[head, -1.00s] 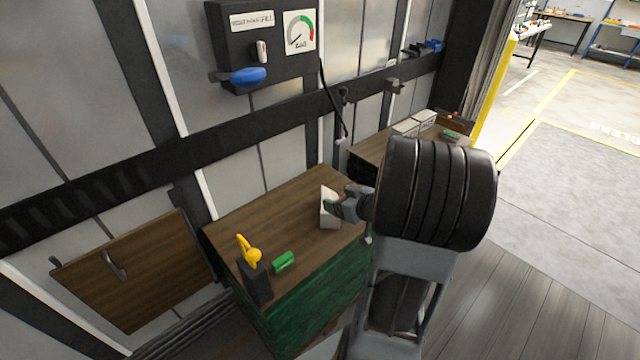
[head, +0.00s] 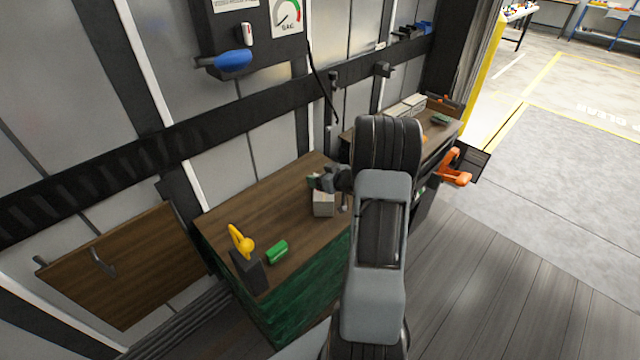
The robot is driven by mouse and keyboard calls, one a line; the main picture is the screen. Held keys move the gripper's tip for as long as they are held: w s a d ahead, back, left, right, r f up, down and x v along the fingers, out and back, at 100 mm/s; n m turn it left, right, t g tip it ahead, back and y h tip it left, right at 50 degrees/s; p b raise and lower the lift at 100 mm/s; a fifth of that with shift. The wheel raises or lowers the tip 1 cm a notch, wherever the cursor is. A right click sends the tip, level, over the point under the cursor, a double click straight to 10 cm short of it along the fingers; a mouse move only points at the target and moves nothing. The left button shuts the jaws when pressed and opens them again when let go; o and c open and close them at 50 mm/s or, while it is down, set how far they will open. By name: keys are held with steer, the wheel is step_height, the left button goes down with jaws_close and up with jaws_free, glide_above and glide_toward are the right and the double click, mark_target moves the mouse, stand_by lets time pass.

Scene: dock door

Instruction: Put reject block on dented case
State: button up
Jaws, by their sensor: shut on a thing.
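My gripper (head: 319,182) is over the far half of the wooden bench top (head: 275,198), right at a pale grey box-shaped case (head: 323,206). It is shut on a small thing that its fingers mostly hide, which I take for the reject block. The pale case stands on the bench near its right edge, just below the fingers. I cannot tell whether the held thing touches the case, and no dent shows at this size.
A green block (head: 277,251) and a black holder (head: 249,271) with a yellow handle (head: 240,241) stand at the bench's near left. A second bench behind bears pale boxes (head: 406,106). An orange clamp-like thing (head: 455,168) sits right of my arm. A blue handle (head: 233,59) hangs on the wall.

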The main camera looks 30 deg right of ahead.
steer(key=shift+w+f, duration=0.2)
steer(key=shift+f, duration=0.05)
steer(key=shift+w+f, duration=0.1)
steer(key=shift+f, duration=1.5)
steer(key=shift+f, duration=0.1)
steer(key=shift+f, duration=0.15)
steer(key=o, duration=0.9)
